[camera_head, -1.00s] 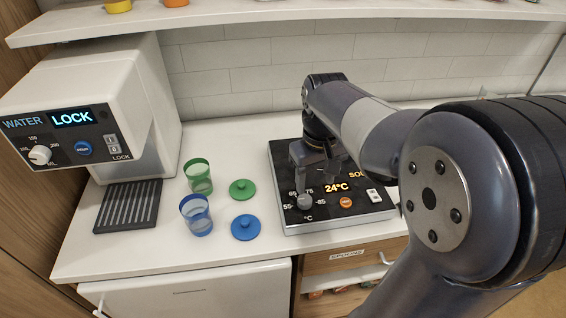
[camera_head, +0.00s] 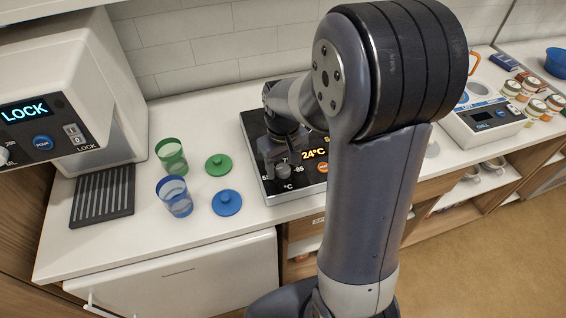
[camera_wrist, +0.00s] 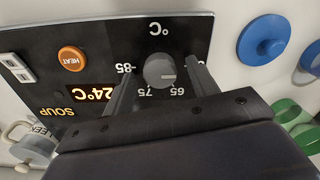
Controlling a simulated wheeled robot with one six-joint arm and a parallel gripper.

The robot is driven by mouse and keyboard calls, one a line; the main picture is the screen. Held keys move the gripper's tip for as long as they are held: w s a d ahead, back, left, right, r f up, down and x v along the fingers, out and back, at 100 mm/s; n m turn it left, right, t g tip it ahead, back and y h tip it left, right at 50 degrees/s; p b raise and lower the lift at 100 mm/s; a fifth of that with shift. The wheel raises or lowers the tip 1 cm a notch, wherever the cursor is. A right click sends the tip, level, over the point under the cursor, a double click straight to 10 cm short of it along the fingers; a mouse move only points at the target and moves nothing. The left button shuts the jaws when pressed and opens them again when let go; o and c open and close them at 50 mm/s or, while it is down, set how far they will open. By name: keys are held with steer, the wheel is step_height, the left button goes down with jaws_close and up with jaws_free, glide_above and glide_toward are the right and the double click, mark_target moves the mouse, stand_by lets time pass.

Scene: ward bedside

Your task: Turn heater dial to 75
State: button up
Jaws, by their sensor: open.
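The heater (camera_head: 258,150) is a black-topped panel on the counter, with a lit "24°C" display and the word SOUP. Its round grey dial (camera_wrist: 160,70) has a scale with 65, 75 and 85 visible in the wrist view; the 55 end is hidden by a finger. The dial's light mark points right in that view, towards the low end of the scale. My gripper (camera_wrist: 161,88) is open, one finger on each side of the dial, with gaps visible. In the head view my gripper (camera_head: 280,160) is over the dial's part of the panel.
An orange HEAT button (camera_wrist: 72,59) sits beside the dial. Green cup (camera_head: 171,157), blue cup (camera_head: 175,196), green lid (camera_head: 219,164) and blue lid (camera_head: 227,202) stand left of the heater. A water dispenser (camera_head: 105,100) is further left, a white appliance (camera_head: 484,124) right.

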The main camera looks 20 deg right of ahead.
steer(key=c, duration=1)
